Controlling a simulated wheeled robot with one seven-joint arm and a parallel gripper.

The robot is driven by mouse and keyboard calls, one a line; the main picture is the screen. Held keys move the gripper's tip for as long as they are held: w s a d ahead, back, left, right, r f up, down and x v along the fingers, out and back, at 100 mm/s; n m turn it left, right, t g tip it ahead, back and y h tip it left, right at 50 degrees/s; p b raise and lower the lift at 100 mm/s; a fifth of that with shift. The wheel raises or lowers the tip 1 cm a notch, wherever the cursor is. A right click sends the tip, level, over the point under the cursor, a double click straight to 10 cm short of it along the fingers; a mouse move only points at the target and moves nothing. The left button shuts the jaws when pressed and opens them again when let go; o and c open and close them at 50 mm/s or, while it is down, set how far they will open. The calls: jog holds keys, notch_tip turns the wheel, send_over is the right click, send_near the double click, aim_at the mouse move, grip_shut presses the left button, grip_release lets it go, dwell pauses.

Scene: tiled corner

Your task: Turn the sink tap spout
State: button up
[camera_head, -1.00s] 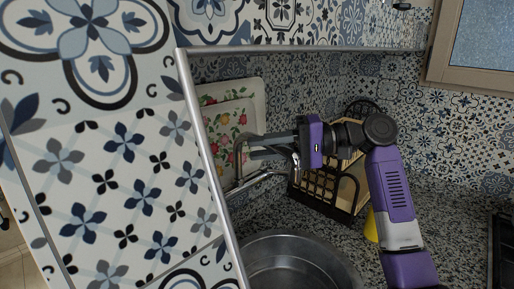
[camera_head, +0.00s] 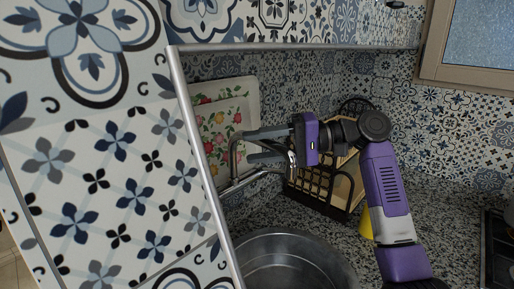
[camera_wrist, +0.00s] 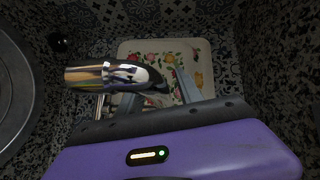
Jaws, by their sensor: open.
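The chrome sink tap has a curved spout (camera_head: 234,158) that stands beside the sink at the left, in front of a floral tray. In the wrist view the shiny spout (camera_wrist: 98,76) crosses the upper left, with its far part close to my fingers. My gripper (camera_head: 248,147) is open, with its two fingers pointing left at the spout, one above the other. Whether the fingers touch the spout cannot be told. In the wrist view my gripper (camera_wrist: 155,95) shows its fingers spread over the tray, and the spout hides part of the left finger.
The round metal sink bowl (camera_head: 292,262) is below the tap. A floral tray (camera_head: 225,112) leans on the tiled wall behind. A dark rack (camera_head: 318,190) with a wooden board stands just right of the tap, near my gripper. A patterned cabinet panel (camera_head: 110,150) fills the left foreground.

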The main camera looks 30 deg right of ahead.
jog(key=b+v, duration=0.1)
jog(key=v, duration=0.6)
jog(key=shift+s+d+b, duration=0.2)
jog(key=shift+d+b, duration=0.05)
jog(key=shift+b, duration=0.1)
